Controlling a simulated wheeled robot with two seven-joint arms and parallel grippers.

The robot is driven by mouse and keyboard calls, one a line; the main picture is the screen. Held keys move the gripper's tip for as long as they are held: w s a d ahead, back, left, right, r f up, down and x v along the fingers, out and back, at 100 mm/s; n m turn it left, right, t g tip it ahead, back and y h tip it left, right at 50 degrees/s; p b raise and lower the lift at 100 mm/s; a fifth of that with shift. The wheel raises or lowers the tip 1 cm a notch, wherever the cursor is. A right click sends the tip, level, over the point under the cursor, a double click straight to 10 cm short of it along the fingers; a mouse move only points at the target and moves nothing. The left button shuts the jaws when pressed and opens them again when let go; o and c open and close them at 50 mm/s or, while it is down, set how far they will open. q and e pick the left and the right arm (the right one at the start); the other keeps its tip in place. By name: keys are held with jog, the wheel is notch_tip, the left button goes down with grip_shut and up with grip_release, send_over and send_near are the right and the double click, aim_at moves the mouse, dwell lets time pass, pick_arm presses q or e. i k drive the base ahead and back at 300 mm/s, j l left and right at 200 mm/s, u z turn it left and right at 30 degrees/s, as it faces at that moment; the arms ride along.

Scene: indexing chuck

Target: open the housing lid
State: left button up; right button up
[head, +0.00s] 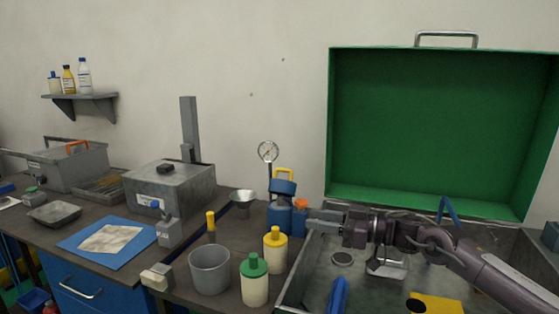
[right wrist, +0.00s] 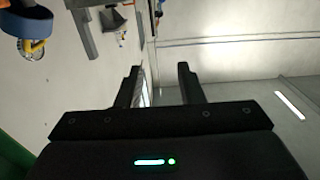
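The large green lid (head: 430,125) stands upright at the back right, with its hollow inner side facing me and a metal handle (head: 446,36) on its top edge. Below it is the open grey metal housing (head: 290,290), partly covered by my right arm. My right gripper (head: 312,219) is over the housing's left side, pointing left, below and in front of the lid. It looks close to the blue canister; I cannot tell whether they touch. In the right wrist view the two fingers (right wrist: 160,85) stand apart with nothing between them. My left gripper is not in view.
A blue canister (head: 281,210), yellow-capped bottle (head: 275,255), green-capped bottle (head: 254,285) and grey cup (head: 209,270) crowd the bench left of the housing. Inside the housing are a yellow plate (head: 445,302) and a blue part (head: 338,296). A grey box (head: 170,188) stands farther left.

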aim_at(285, 187)
jog(key=i, duration=1)
